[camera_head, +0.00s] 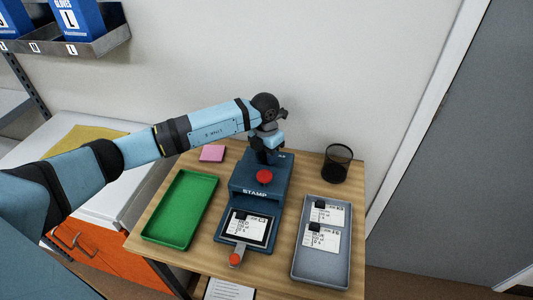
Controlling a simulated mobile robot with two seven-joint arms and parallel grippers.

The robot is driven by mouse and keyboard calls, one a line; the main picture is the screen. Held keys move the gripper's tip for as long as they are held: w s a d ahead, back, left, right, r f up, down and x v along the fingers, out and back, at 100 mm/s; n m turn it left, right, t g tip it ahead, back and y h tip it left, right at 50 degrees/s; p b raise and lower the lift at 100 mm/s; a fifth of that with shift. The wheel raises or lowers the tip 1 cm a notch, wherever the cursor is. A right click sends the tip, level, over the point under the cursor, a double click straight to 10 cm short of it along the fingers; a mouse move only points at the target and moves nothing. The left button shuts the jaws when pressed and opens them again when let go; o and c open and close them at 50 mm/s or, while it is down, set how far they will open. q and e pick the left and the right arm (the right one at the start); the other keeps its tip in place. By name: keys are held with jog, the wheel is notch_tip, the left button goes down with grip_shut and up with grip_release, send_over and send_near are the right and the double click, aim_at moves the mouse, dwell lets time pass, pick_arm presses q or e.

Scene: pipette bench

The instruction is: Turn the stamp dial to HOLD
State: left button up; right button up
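The stamp machine (257,187) is a dark blue device in the middle of the wooden table. It has a red round button (264,177) on its front, the word STAMP below it, and a printed card (246,227) on its bed. A small orange-red tipped part (235,259) sits at its front edge. My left gripper (263,155) points down at the top rear of the machine. Its fingers are small and dark, and I cannot tell if they are open or touch anything. The dial and its setting cannot be made out; the gripper covers part of the machine's top.
A green tray (172,233) lies left of the machine. A grey tray (300,268) with cards lies right. A black mesh cup (337,163) stands at the back right, and a pink pad (212,153) lies at the back left. The wall is close behind.

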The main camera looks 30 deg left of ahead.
pick_arm(q)
jog(key=c, duration=0.6)
jog(key=shift+c, duration=0.2)
